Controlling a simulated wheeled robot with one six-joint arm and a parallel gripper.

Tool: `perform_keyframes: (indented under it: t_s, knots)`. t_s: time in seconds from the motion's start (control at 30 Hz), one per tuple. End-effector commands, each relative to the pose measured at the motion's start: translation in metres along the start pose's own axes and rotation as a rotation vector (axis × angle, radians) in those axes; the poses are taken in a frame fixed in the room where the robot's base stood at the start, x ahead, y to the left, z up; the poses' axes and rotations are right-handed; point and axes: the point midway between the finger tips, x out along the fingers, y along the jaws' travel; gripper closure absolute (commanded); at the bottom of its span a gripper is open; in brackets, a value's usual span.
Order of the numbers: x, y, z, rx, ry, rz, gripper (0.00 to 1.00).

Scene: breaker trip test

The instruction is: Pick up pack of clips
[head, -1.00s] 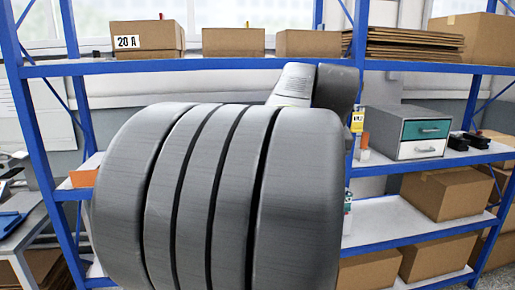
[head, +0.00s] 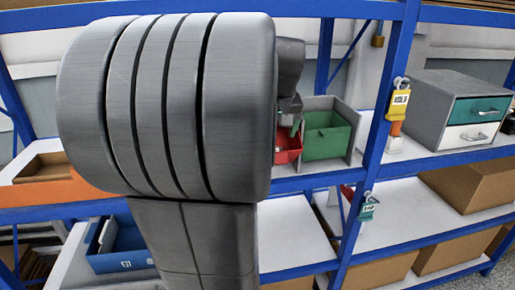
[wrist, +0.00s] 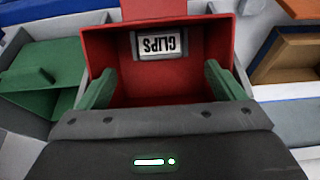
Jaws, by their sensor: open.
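A red bin (wrist: 108,52) fills the middle of the wrist view; in the head view the red bin (head: 287,150) sits on the middle shelf, partly hidden by my arm. A white rectangle marked CLIPS (wrist: 158,44), upside down in the wrist view, shows at the bin's far wall. I cannot tell whether it is the pack or a label. My gripper (wrist: 160,83) is open, its two green-tipped fingers spread wide over the bin's near part, with nothing seen between them. The near part of the bin is hidden by my gripper body.
A green bin (head: 325,140) stands to the right of the red bin.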

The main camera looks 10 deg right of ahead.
Motion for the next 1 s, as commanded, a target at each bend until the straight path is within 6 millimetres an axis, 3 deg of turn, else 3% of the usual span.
perform_keyframes:
  t_s: [0.27, 0.53, 0.87, 1.0]
  knots:
    - [0.024, 0.000, 0.000, 0.000, -0.001, 0.000, 0.11]
    - [0.064, 0.000, 0.001, 0.001, -0.003, 0.000, 0.11]
    - [0.071, 0.000, 0.000, 0.001, 0.001, 0.001, 0.11]
    - [0.071, 0.000, 0.000, 0.001, 0.001, 0.001, 0.38]
